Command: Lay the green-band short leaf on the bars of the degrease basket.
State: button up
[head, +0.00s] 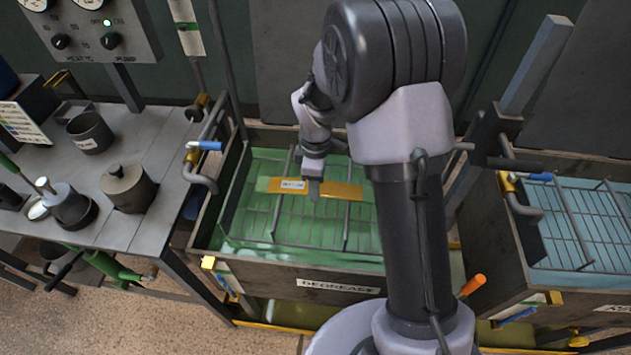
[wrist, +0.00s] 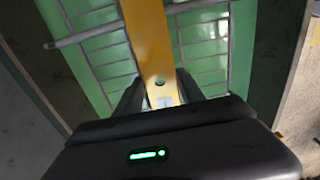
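The short leaf (head: 335,189) is an orange-yellow strip with a white label and a green band (head: 262,184) at its left end. It lies level across the degrease basket bars (head: 278,215) in the head view; whether it touches them I cannot tell. My gripper (head: 314,188) reaches down to the leaf's middle, right of the label. In the wrist view the leaf (wrist: 150,45) passes between the dark fingers of my gripper (wrist: 160,88), which sit close against both its edges. A small hole shows in the leaf between the fingertips. The palm hides the leaf's near part.
The basket sits in the green-liquid tank labelled DEGREASE (head: 337,286). A second tank (head: 585,225) with blue liquid stands at right. A grey bench (head: 125,220) with pots is at left. Blue-handled taps (head: 205,146) rise at the tank edges.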

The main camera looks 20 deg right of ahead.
jog(key=o, duration=0.4)
notch_tip(320, 180, up, 19)
jog(key=s+m+t+p, duration=0.1)
jog(key=s+m+p, duration=0.2)
jog(key=p, duration=0.2)
jog(key=s+a+r+m+t, duration=0.1)
jog(key=s+r+m, duration=0.2)
jog(key=s+m, duration=0.2)
jog(key=s+a+r+m+t+y, duration=0.1)
jog(key=s+r+m+t, duration=0.1)
jog(key=s+m, duration=0.3)
jog(key=s+a+r+m+t+y, duration=0.1)
jog(key=s+r+m, duration=0.3)
jog(key=s, duration=0.5)
jog(key=shift+s+a+r+m+t, duration=0.15)
jog(key=shift+a+r+m+t, duration=0.15)
jog(key=shift+a+m+t, duration=0.15)
notch_tip(320, 180, down, 6)
jog(key=b, duration=0.5)
jog(key=shift+r+b, duration=0.25)
jog(key=shift+b, duration=0.1)
